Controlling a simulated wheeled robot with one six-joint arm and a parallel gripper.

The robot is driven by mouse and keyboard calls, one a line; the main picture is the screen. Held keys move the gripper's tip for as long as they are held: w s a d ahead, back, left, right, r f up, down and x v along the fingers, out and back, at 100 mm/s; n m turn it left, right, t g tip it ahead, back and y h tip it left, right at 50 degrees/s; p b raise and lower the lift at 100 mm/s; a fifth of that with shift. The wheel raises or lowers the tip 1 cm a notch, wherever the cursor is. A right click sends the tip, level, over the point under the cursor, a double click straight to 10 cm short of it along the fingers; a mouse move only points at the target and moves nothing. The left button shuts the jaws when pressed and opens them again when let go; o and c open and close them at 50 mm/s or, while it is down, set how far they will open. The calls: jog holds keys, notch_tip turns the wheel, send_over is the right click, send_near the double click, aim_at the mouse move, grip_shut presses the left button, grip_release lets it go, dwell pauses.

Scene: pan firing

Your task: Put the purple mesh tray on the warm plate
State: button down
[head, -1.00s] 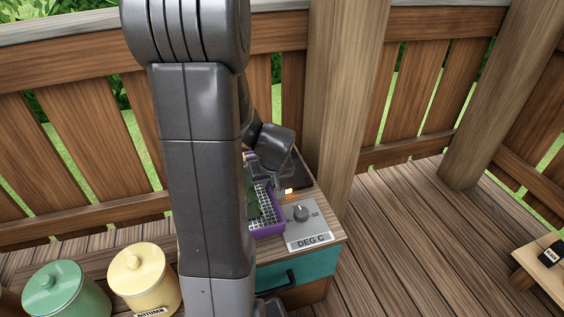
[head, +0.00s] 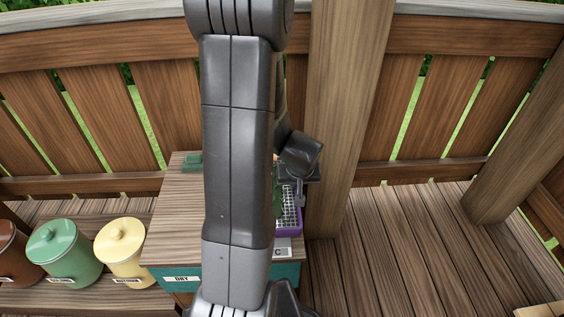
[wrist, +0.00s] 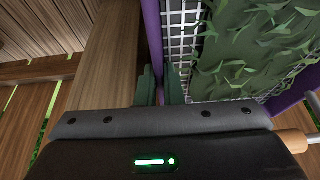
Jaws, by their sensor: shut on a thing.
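The purple mesh tray (head: 289,224) shows to the right of my arm in the head view, with its left part hidden behind the arm. In the wrist view its purple wall (wrist: 151,40) and white mesh (wrist: 180,45) fill the middle, and green leaves (wrist: 250,50) lie on the mesh. My gripper (wrist: 160,88) is shut on the tray's purple wall, one green finger on each side. A dark surface (head: 313,174) shows behind my wrist in the head view; I cannot tell for sure that it is the warm plate.
The wooden cabinet top (head: 184,215) is clear left of my arm, apart from a small green object (head: 192,161) at the back. A "DRY" label (head: 181,279) is on its front. Yellow (head: 121,253) and green (head: 64,254) canisters stand left. A thick post (head: 345,120) rises close behind the tray.

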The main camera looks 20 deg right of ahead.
jog(key=w+d, duration=0.4)
jog(key=w, duration=1.2)
notch_tip(320, 180, down, 7)
jog(key=shift+b, duration=0.7)
jog(key=shift+w+d, duration=0.1)
jog(key=shift+w, duration=0.05)
jog(key=shift+f, duration=0.1)
jog(key=c, duration=2)
grip_release()
jog(key=shift+f, duration=0.1)
jog(key=o, duration=0.4)
jog(key=shift+o, duration=0.2)
